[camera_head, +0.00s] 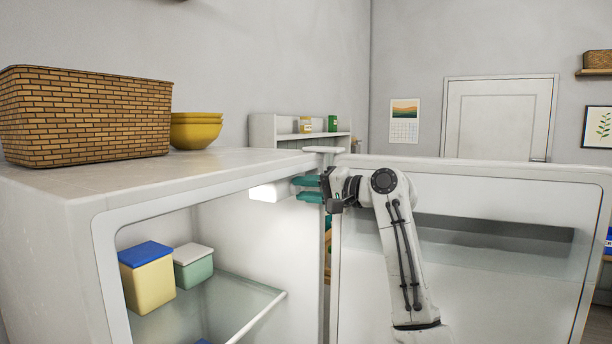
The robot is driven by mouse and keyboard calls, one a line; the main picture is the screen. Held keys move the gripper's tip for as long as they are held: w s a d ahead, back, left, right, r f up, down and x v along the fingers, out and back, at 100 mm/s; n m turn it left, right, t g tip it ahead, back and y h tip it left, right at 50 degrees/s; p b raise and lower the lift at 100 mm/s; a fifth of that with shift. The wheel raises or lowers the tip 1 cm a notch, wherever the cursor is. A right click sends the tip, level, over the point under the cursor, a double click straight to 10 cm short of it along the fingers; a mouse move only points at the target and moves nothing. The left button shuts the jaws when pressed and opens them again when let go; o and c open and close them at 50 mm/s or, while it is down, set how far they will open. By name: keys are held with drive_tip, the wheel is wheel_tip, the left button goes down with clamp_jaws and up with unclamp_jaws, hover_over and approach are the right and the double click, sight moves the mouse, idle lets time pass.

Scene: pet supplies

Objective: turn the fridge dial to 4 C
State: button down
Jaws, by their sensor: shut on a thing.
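The white fridge stands open, with its top (215,170) and inside wall (232,231) in view. A bright white lamp housing (268,192) sits high inside, under the top. My gripper (298,189) has teal fingers, one above the other, pointing left at the right end of this housing. It is shut on the dial there. The dial is largely hidden by the fingers, and its marks and setting cannot be read.
The open fridge door (480,180) is at the right, behind my arm. A yellow box with a blue lid (147,278) and a green box (193,268) stand on the glass shelf (235,300). A wicker basket (85,118) and yellow bowls (195,132) stand on top.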

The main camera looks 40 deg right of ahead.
drive_tip(key=shift+f+m+p, duration=0.1)
drive_tip(key=shift+m+p, duration=0.8)
drive_tip(key=shift+m, duration=0.2)
drive_tip(key=shift+d, duration=0.1)
drive_tip(key=c, duration=0.8)
unclamp_jaws()
